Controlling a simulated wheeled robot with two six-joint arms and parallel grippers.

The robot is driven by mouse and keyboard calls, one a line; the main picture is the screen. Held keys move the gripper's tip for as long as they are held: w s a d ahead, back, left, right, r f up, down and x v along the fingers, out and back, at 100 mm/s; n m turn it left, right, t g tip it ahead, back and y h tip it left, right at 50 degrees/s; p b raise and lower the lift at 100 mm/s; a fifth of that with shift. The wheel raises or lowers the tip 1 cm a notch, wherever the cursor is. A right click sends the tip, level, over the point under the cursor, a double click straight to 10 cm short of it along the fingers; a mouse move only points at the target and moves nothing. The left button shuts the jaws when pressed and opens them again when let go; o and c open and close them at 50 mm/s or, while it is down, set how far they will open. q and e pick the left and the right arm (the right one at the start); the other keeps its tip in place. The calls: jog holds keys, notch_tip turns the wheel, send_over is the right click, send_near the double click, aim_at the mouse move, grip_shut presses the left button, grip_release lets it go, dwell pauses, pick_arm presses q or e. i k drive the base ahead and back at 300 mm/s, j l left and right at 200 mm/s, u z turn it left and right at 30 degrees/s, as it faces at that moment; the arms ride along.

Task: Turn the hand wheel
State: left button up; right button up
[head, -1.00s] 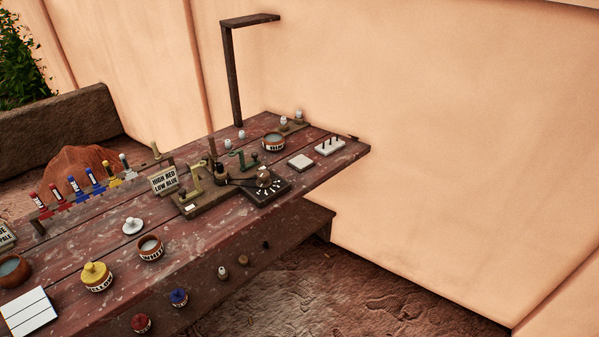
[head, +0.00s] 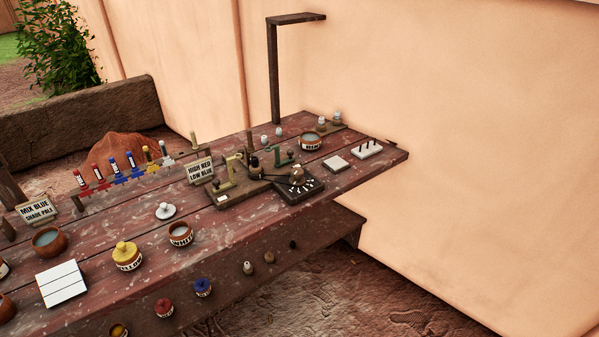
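No part that I can clearly tell as a hand wheel shows at this size. The likeliest spot is a small mechanism on a wooden base (head: 228,196) towards the far right of the table, with a brass-coloured upright, a dark knob and a green bracket (head: 278,155). Beside it is a dark plate (head: 313,189) with white marks and a round brown knob (head: 297,176) on it. Neither of my grippers is in view.
The worn red plank table (head: 225,232) carries a yellow-lidded pot (head: 126,255), a bowl (head: 180,234), a white tile (head: 62,284) and signs, one reading "HIGH RED LOW BLUE" (head: 200,172). A dark post (head: 273,75) rises behind. Bare ground lies right of the table.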

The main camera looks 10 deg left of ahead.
aim_at(297, 178)
jog(key=i+l+u, duration=0.2)
jog(key=i, duration=0.25)
jog(key=i+l+u, duration=0.15)
jog(key=i, duration=0.25)
